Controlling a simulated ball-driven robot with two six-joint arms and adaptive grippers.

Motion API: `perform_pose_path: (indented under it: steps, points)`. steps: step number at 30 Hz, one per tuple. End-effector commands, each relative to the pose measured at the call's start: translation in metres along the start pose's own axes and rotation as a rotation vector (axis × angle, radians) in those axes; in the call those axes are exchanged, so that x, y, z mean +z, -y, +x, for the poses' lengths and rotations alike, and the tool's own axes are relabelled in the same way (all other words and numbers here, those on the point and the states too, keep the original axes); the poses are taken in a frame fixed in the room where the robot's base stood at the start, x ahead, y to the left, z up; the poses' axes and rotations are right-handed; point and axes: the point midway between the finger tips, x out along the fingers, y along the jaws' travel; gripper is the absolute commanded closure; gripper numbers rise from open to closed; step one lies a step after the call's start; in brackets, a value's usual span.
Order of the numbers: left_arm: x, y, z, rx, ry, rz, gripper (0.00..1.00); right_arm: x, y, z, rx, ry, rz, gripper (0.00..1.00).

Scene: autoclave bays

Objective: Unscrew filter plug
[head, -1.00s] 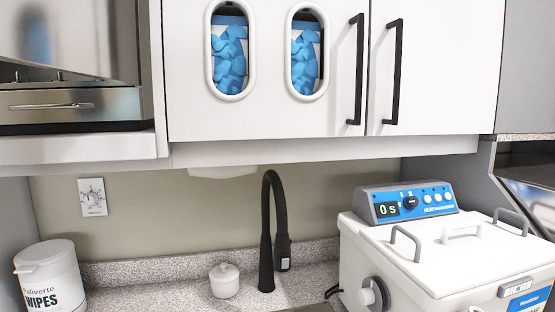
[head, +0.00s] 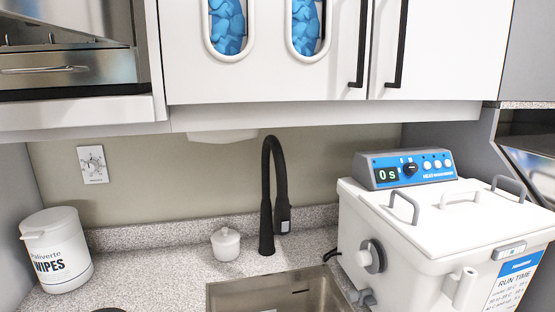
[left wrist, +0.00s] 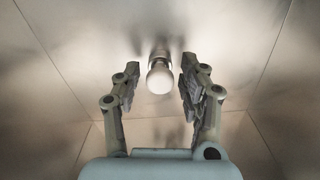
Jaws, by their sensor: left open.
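In the left wrist view a small pale round-headed plug (left wrist: 160,78) on a short metal neck stands out from a brushed metal surface. My left gripper (left wrist: 160,70) is open, with one finger on each side of the plug in the picture. A gap shows between each finger and the plug. Whether the fingertips reach level with it in depth I cannot tell. The plug and the left gripper do not show in the head view. My right gripper is in neither view.
The head view shows a metal sink (head: 228,297), a black faucet (head: 267,215), a small white lidded jar (head: 226,244), a wipes tub (head: 57,255) and a white lidded cleaner unit (head: 420,217). A metal appliance (head: 65,70) is at upper left. Seams cross the metal around the plug.

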Motion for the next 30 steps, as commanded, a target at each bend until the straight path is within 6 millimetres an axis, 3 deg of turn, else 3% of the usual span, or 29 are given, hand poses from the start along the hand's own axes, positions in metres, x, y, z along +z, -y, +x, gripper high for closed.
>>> perform_pose_path:
  steps: [30]
  points:
    - [0.001,0.0,-0.108,0.0,0.0,0.0,0.58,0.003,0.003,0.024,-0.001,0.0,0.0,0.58]
